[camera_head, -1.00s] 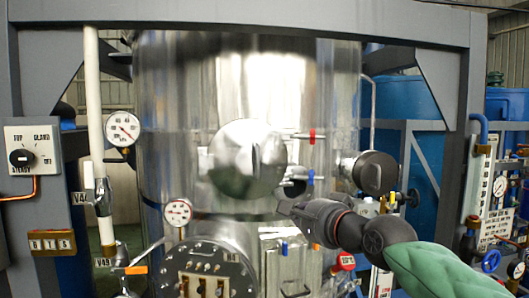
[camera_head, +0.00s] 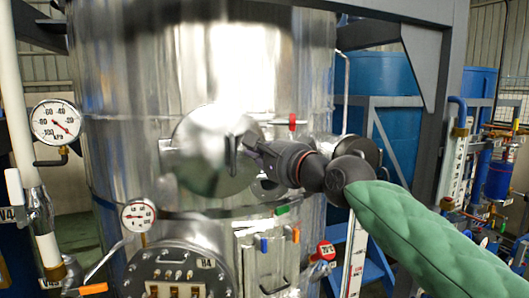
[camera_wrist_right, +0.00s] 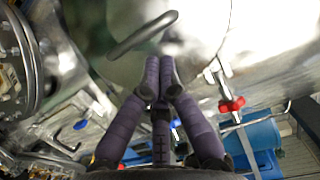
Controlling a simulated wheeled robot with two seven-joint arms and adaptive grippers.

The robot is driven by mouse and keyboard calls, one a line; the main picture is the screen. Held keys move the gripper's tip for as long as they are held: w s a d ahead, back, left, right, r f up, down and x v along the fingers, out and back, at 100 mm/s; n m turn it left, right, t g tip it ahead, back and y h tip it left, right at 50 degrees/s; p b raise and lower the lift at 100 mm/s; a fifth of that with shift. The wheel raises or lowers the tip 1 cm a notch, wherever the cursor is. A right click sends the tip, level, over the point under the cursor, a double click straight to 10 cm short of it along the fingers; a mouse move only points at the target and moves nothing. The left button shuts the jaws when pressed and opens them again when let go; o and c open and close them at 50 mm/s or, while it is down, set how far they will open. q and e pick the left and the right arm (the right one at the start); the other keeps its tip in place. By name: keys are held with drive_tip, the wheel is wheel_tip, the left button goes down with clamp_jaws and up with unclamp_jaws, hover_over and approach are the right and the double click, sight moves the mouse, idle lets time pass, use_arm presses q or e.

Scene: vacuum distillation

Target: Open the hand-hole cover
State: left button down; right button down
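The hand-hole cover (camera_head: 198,168) is a round, shiny metal disc on the front of the large steel vessel. A bar handle (camera_head: 231,156) stands out from its face, and the cover sits closed against the vessel. My right gripper (camera_head: 248,146) is at the cover's right side, close to the handle. In the right wrist view the dark purple fingertips (camera_wrist_right: 160,65) are together with nothing between them. The handle (camera_wrist_right: 142,34) lies just beyond the tips there, apparently not gripped. My left gripper is not in view.
A pressure gauge (camera_head: 55,122) and white pipe stand at the left. A small gauge (camera_head: 138,215) and a bolted flange (camera_head: 180,272) are below the cover. A red-handled valve (camera_head: 292,122) is above my right gripper. A dark round fitting (camera_head: 358,150) is behind my wrist.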

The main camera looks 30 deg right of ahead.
sight(237, 146)
drive_tip(key=w, duration=0.4)
drive_tip(key=shift+w+a+p, duration=0.1)
drive_tip(key=shift+p, duration=0.25)
drive_tip(key=shift+w, duration=0.2)
drive_tip(key=shift+s, duration=0.25)
